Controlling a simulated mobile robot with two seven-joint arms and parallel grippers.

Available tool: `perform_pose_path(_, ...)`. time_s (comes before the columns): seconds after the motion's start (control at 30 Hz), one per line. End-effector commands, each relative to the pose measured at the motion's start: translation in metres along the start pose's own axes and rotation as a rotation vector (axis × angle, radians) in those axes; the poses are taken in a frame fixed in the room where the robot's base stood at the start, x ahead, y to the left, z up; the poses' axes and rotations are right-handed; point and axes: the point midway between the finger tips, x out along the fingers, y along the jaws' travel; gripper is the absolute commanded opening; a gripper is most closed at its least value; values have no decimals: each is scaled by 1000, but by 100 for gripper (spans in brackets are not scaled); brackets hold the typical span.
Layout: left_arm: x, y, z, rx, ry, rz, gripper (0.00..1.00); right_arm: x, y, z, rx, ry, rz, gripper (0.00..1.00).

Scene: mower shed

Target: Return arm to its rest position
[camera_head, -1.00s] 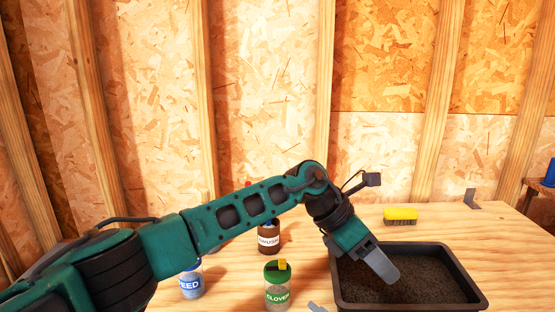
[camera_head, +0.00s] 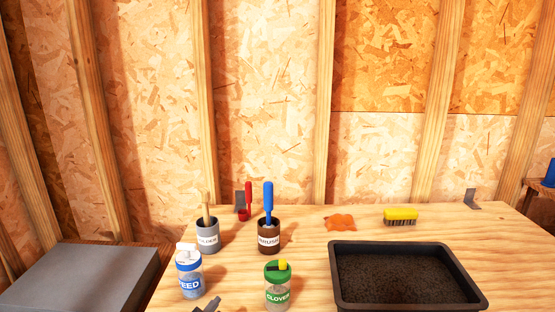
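My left arm no longer stretches across the view. Only a small dark grey tip (camera_head: 207,304) shows at the bottom edge, beside the seed jar (camera_head: 190,277); it looks like the end of my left gripper, but too little shows to tell whether it is open or shut. My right gripper is out of view. The workbench (camera_head: 235,290) is bare of any arm links.
The black soil tray (camera_head: 338,275) fills the front right. The clover jar (camera_head: 278,292) stands left of it. Behind are a grey cup (camera_head: 208,240), a brown cup (camera_head: 269,240) with a blue-handled tool, an orange cloth (camera_head: 341,222) and a yellow brush (camera_head: 401,214).

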Motion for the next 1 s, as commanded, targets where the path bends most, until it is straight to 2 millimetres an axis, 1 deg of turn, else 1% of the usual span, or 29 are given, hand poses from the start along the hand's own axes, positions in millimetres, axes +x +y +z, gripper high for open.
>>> perform_pose_path(0.03, -17, 1, 34, -74, -111, 30, 45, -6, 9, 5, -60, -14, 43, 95)
perform_pose_path(0.1, -41, 4, 72, -164, -248, 68, 45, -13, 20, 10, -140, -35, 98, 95)
perform_pose_path(0.2, -73, 8, 111, -256, -403, 110, 45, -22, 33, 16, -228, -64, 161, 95)
perform_pose_path(0.3, -103, 13, 139, -323, -527, 145, 45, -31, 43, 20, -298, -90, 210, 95)
perform_pose_path(0.4, -132, 17, 160, -377, -637, 174, 45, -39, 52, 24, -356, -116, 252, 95)
perform_pose_path(0.5, -160, 21, 177, -422, -734, 200, 45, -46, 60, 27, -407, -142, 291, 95)
perform_pose_path(0.63, -198, 25, 194, -469, -858, 233, 45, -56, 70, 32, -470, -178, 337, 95)
perform_pose_path(0.7, -183, 26, 193, -466, -809, 224, 45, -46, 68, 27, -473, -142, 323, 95)
perform_pose_path(1.0, -145, 34, 197, -470, -646, 193, 45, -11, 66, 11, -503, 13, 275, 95)
